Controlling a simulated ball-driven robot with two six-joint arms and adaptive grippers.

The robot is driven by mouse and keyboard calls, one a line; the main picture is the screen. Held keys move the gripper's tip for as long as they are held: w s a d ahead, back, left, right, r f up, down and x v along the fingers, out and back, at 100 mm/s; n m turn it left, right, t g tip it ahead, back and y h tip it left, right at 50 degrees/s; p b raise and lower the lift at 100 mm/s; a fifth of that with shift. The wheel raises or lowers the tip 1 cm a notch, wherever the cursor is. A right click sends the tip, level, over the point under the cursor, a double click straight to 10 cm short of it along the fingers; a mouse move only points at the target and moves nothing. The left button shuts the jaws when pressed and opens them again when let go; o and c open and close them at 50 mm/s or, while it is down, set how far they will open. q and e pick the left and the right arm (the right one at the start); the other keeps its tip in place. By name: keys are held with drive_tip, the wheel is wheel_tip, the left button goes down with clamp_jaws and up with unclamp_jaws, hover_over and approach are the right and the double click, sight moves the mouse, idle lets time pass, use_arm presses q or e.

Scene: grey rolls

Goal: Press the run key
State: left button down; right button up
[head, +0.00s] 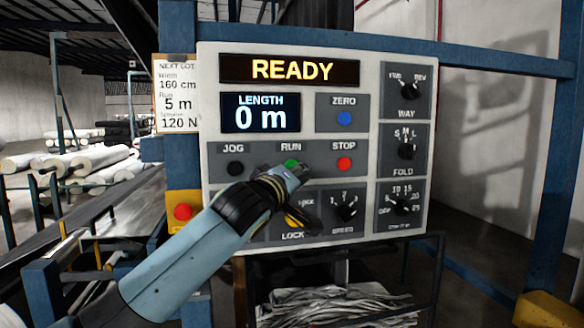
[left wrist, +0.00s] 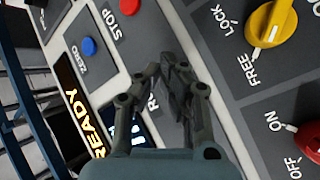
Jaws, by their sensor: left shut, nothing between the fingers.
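The green run key (head: 290,163) sits under the RUN label on the grey control panel (head: 400,228), between the black jog key (head: 234,168) and the red stop key (head: 344,163). My left gripper (head: 302,172) is shut and empty, its tip at the run key and covering its lower part. I cannot tell whether it touches the key. In the left wrist view the shut fingers (left wrist: 172,64) lie over the panel by the partly covered RUN label; the key is hidden there. The display (head: 290,70) reads READY and the length screen (head: 260,113) reads 0 m. My right gripper is out of view.
A blue zero key (head: 344,118) is above stop. Black dials (head: 408,90) line the right side. The yellow lock knob (left wrist: 272,22) and a red ON/OFF knob (left wrist: 310,142) show in the wrist view. A red button on a yellow box (head: 183,211) is left of the panel.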

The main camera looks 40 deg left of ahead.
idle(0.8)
use_arm(q)
drive_tip(key=shift+w+a, duration=0.3)
drive_tip(key=shift+a, duration=0.05)
drive_tip(key=shift+w+a+b, duration=0.25)
drive_tip(key=shift+a+b, duration=0.05)
drive_tip(key=shift+b, duration=0.05)
idle(0.7)
drive_tip(key=shift+s+d, duration=0.55)
drive_tip(key=shift+d, duration=0.1)
idle(0.3)
drive_tip(key=shift+s+d, duration=1.65)
drive_tip(key=shift+d, duration=0.3)
